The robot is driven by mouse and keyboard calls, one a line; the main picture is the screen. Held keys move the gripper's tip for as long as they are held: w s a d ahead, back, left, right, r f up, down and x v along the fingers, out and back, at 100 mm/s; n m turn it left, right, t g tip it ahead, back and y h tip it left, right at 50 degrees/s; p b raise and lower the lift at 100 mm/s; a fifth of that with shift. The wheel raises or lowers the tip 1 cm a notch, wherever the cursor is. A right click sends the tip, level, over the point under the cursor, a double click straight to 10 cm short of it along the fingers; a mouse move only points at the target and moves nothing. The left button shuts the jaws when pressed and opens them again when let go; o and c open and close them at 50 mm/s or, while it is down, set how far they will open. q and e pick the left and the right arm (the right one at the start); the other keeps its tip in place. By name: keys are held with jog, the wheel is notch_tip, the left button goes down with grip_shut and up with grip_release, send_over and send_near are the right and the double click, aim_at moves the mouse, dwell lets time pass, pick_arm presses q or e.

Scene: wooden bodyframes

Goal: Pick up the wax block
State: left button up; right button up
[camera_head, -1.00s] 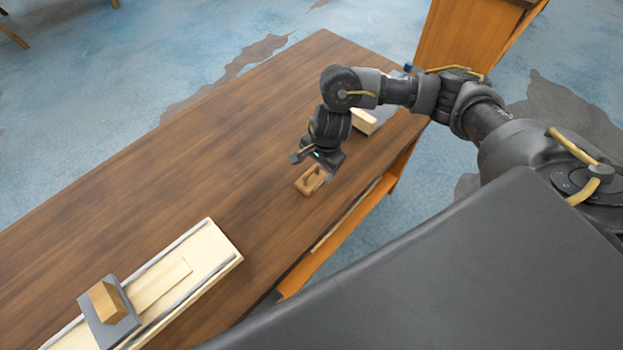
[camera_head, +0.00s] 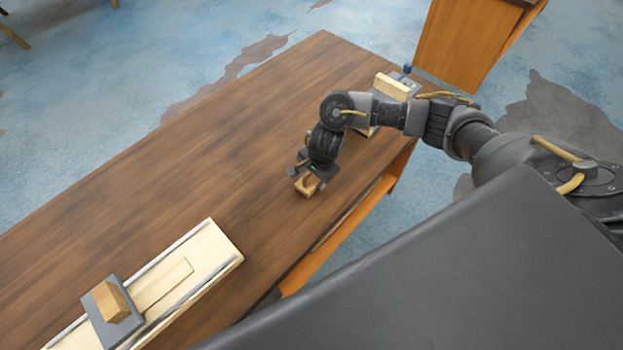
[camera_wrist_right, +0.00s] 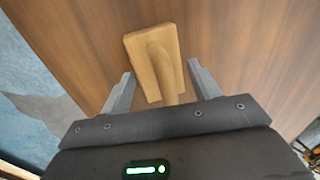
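A small tan block with a raised handle (camera_head: 306,188) lies on the brown table; I take it to be the wax block. My right gripper (camera_head: 306,175) is directly over it, pointing down. In the right wrist view the block (camera_wrist_right: 136,47) lies between and slightly beyond the two grey fingers of the right gripper (camera_wrist_right: 160,70). The fingers are apart, one on each side of the handle, with gaps showing. I cannot tell how far above the table they are. My left gripper is not in view.
A pale wooden frame piece with metal rails (camera_head: 213,246) lies at the lower left, with a wood block (camera_head: 111,301) on a grey plate (camera_head: 98,325). A pale block (camera_head: 391,87) stands near the table's far right end. The table's (camera_head: 190,150) middle is clear.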

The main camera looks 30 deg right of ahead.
jog(key=c, duration=0.7)
jog(key=shift+r, duration=0.2)
jog(key=shift+r+b, duration=0.25)
jog(key=shift+b, duration=0.05)
notch_tip(320, 180, up, 3)
jog(key=shift+a+f+b, duration=0.1)
jog(key=shift+b, duration=0.35)
jog(key=s+a+r+p, duration=0.1)
jog(key=s+a+r, duration=0.5)
jog(key=s+r, duration=0.3)
jog(key=s, duration=0.3)
jog(key=shift+s+a+r+p, duration=0.15)
jog(key=shift+s+r+p, duration=0.1)
jog(key=shift+p, duration=0.15)
